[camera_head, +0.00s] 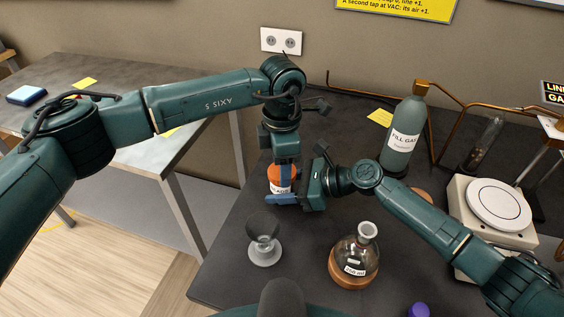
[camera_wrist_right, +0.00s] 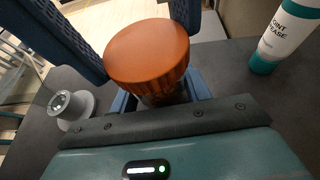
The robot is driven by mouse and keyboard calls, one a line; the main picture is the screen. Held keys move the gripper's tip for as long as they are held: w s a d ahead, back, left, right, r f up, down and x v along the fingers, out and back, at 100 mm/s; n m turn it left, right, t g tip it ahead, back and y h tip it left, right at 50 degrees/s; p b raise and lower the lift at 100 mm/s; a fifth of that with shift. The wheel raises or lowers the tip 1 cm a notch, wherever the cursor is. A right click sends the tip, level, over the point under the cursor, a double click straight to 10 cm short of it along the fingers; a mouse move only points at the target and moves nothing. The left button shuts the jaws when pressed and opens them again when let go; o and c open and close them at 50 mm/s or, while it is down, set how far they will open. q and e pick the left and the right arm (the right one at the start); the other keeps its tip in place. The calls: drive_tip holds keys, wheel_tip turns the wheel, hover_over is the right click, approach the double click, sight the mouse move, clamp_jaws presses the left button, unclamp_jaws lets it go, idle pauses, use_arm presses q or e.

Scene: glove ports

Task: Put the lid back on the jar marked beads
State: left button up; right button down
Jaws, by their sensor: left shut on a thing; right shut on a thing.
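The jar (camera_head: 281,189) stands on the dark bench with a white label, partly hidden, that seems to read "BEADS". Its ribbed orange lid (camera_head: 274,175) is at the jar's mouth; it also shows in the right wrist view (camera_wrist_right: 147,50). I cannot tell whether it is fully seated. My left gripper (camera_head: 285,168) comes down from above, shut on the lid, its blue fingers on either side. My right gripper (camera_head: 280,199) reaches in from the right, shut on the jar body below the lid.
A fill gas bottle (camera_head: 403,134) and a white hotplate (camera_head: 492,208) are on the right. A joint grease tube (camera_wrist_right: 286,35) stands near my right gripper.

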use_arm(q)
drive_tip(key=m, duration=0.7)
drive_tip(key=shift+m, duration=0.3)
drive_tip(key=o, duration=1.1)
drive_tip(key=shift+c, duration=0.2)
drive_tip(key=shift+r, duration=2.3)
drive_tip(key=shift+c, duration=0.2)
